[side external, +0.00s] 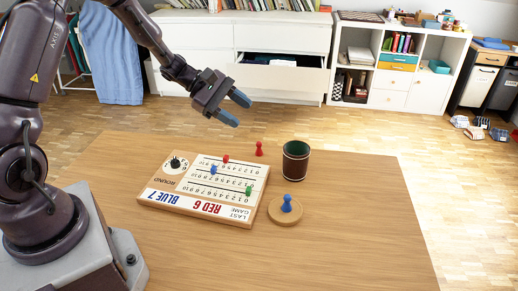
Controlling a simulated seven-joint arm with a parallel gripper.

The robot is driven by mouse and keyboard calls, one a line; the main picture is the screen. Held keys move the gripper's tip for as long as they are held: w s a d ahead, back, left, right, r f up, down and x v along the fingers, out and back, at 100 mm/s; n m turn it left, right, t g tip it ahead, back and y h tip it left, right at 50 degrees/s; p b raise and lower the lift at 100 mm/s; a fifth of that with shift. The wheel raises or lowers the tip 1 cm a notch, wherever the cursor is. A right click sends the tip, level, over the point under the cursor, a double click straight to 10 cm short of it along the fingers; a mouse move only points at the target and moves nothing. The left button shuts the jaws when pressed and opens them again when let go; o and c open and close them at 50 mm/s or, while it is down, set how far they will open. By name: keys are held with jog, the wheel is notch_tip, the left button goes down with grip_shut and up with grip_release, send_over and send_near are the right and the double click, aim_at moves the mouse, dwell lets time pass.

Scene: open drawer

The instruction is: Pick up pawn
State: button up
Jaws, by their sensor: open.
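A blue pawn (286,204) stands upright on a small round wooden disc (273,212) to the right of the game board. A red pawn (259,149) stands on the table behind the board. On the wooden score board (160,208) are a smaller red peg (226,158), a blue peg (213,169) and a green peg (249,190). My gripper (236,110) is open and empty, in the air above and behind the board, its two blue fingertips apart. It touches none of the pawns.
A dark brown cup (296,162) with a green inside stands right of the red pawn and behind the disc. The wooden table (370,215) is clear on its right side. A white dresser (275,40) with an open drawer and shelves stand far behind.

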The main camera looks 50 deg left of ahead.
aim_at(264, 154)
jog(key=a+f+n+t+y, duration=0.1)
jog(key=a+f+n, duration=0.2)
jog(key=f, duration=0.1)
jog(key=w+a+f+n+t+y, duration=0.1)
jog(key=a+f+n+t, duration=0.1)
jog(key=a+f+n, duration=0.1)
jog(key=a+f+n+t, duration=0.1)
jog(key=a+f+n, duration=0.2)
jog(key=a+f, duration=0.1)
jog(key=shift+w+f+n+t+y, duration=0.3)
jog(key=shift+f+n+y, duration=0.1)
jog(key=shift+f, duration=0.4)
jog(key=shift+w+f, duration=0.2)
jog(key=shift+f, duration=0.1)
jog(key=x, duration=1.2)
jog(key=shift+w, duration=0.15)
grip_shut()
